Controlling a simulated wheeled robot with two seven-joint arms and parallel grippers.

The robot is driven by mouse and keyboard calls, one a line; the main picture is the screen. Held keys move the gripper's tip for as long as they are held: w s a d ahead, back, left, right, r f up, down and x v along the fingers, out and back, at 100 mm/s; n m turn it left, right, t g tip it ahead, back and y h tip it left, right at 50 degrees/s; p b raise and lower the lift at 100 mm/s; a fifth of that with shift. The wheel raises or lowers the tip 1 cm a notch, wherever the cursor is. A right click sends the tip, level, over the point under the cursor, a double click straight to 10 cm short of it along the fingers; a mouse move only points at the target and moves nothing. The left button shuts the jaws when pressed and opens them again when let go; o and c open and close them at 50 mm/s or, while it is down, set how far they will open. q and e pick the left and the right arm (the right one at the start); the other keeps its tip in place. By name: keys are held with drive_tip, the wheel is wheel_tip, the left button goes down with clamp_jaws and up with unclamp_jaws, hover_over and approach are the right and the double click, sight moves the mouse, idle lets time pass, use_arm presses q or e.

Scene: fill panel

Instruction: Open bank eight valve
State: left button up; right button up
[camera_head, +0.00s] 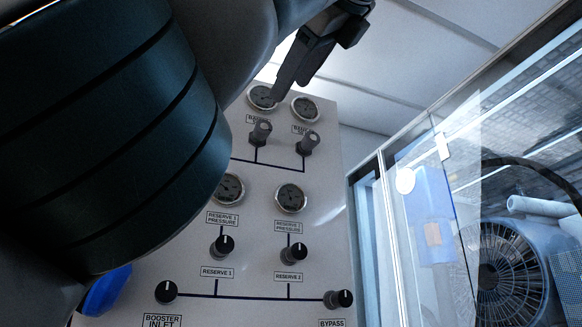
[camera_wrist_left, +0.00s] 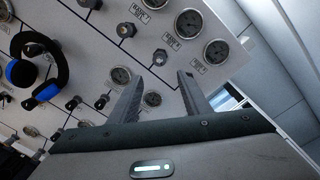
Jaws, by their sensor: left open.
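The grey valve panel (camera_head: 262,258) carries round gauges and dark knobs joined by black lines. Near its top are two grey-tipped knobs, one on the left (camera_head: 260,133) and one on the right (camera_head: 308,143), each below a gauge. Their labels begin with "BA", but the numbers are not readable, so I cannot tell which is bank eight. My left gripper (camera_head: 287,84) is in front of the panel top, by the upper left gauge (camera_head: 263,97). In the left wrist view its fingers (camera_wrist_left: 158,77) are apart and empty, with a knob (camera_wrist_left: 160,57) just beyond them. My right gripper is out of view.
Reserve knobs (camera_head: 222,246) (camera_head: 294,253), the booster inlet knob (camera_head: 167,292) and the bypass knob (camera_head: 339,299) sit lower. Blue-and-black headphones (camera_wrist_left: 58,72) hang at the panel. A glass-doored cabinet (camera_head: 440,190) stands right. My left arm hides the panel's left side.

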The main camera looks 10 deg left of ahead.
use_arm(q)
drive_tip(key=shift+v, duration=2.1)
